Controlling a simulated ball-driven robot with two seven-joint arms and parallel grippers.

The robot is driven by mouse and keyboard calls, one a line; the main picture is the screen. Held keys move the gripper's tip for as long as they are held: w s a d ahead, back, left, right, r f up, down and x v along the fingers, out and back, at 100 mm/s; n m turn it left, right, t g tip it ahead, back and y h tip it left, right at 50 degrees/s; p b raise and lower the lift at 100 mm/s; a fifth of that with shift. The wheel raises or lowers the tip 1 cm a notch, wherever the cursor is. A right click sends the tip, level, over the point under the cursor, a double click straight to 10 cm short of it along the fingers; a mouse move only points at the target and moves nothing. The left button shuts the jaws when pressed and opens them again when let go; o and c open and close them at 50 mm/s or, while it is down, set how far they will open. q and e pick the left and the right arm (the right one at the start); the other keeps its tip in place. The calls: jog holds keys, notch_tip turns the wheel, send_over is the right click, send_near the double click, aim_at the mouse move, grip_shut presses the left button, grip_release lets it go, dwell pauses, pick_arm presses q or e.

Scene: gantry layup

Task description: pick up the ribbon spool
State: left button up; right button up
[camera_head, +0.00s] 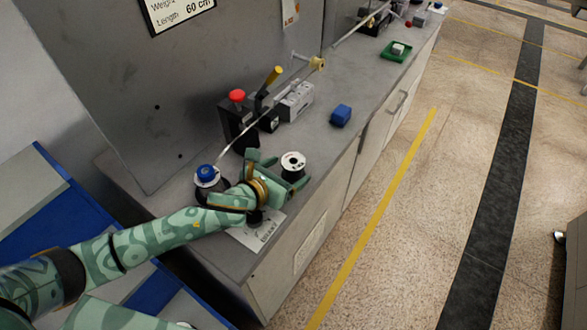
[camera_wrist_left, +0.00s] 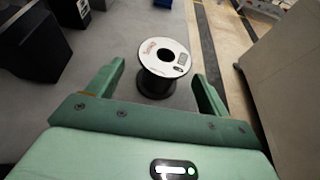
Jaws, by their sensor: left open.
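The ribbon spool (camera_head: 293,162) has a white top flange with a dark centre hole and a dark body. It stands upright on the grey bench top (camera_head: 330,150). In the left wrist view the spool (camera_wrist_left: 164,57) sits just ahead of the fingers, roughly midway between them, and its lower part shows dark. My left gripper (camera_head: 277,168) is open, with its fingers pointing at the spool; in the left wrist view the open gripper (camera_wrist_left: 160,82) has a finger on either side of the gap. I cannot tell if either finger touches the spool. My right gripper is not in view.
A blue-capped round piece (camera_head: 206,173) is left of my gripper. A red-knobbed dark block (camera_head: 237,97), a yellow-handled lever (camera_head: 272,77) and a grey metal block (camera_head: 295,100) stand behind. A blue block (camera_head: 341,115) and a green tray (camera_head: 397,51) lie farther along the bench.

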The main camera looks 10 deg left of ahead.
aim_at(286, 173)
pick_arm(q)
jog(key=x, duration=0.3)
jog(key=shift+d+f+b, duration=0.1)
jog(key=shift+f+b, duration=0.1)
jog(key=shift+b, duration=0.15)
jog(key=shift+r, duration=0.1)
jog(key=c, duration=1.1)
jog(key=shift+o, duration=0.2)
